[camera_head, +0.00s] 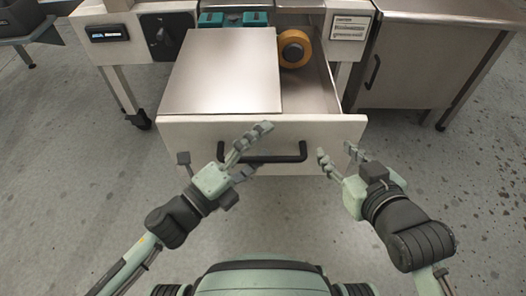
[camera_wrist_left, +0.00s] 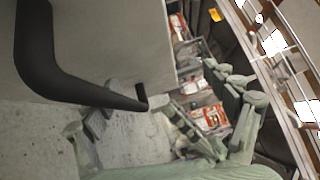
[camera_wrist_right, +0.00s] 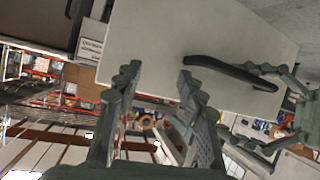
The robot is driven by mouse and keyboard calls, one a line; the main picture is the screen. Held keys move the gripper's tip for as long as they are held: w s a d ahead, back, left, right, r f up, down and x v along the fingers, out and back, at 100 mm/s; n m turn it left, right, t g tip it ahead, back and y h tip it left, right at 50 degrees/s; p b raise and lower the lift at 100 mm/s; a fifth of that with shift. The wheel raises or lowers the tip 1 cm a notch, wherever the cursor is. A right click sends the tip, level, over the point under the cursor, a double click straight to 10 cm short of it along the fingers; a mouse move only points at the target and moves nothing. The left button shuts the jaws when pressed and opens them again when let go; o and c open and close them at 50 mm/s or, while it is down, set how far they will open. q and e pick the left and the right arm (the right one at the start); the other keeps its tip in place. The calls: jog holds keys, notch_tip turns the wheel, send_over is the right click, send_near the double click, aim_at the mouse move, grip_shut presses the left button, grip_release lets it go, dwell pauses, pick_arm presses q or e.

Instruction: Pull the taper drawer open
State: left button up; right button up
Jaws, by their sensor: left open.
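The taper drawer (camera_head: 340,127) stands pulled out toward me, its pale front facing my body. An orange tape roll (camera_head: 294,48) lies inside at the back right. The black bar handle (camera_head: 290,157) runs across the drawer front; it also shows in the left wrist view (camera_wrist_left: 60,82) and the right wrist view (camera_wrist_right: 235,70). My left gripper (camera_head: 258,150) is open by the handle's left part; whether it touches the bar is unclear. My right gripper (camera_head: 337,155) is open and empty, just right of the handle, near the drawer front's right end.
A flat steel panel (camera_head: 225,72) covers the drawer's left part. A steel cabinet (camera_head: 425,65) with a dark handle stands at the right. A unit with a black knob (camera_head: 160,36) is at the left. The grey floor (camera_head: 455,195) beside the drawer is clear.

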pick_arm(q)
jog(key=o, duration=0.3)
jog(key=shift+h, duration=0.3)
jog(key=r, duration=0.4)
jog(key=shift+w+a+r, duration=0.1)
jog(key=shift+w+r, duration=0.2)
jog(key=shift+o, duration=0.2)
jog(key=shift+r, duration=0.8)
jog(key=shift+y, duration=0.4)
notch_tip(320, 180, down, 4)
jog(key=shift+s, duration=0.1)
jog(key=shift+c, duration=0.2)
jog(key=shift+s+a+f+b, duration=0.4)
jog(key=shift+s+a, duration=0.2)
jog(key=shift+a, duration=0.1)
jog(key=c, duration=0.4)
jog(key=shift+b+v, duration=1.2)
jog(key=shift+v, duration=1.55)
jog(key=shift+c, duration=0.9)
jog(key=shift+s+a+f, duration=0.1)
jog(key=shift+s+a, duration=0.15)
jog(key=shift+s, duration=0.05)
jog(key=c, duration=0.4)
jog(key=shift+s+a+f+b, duration=0.2)
jog(key=shift+s+a+b, duration=0.15)
jog(key=shift+s+b, duration=0.1)
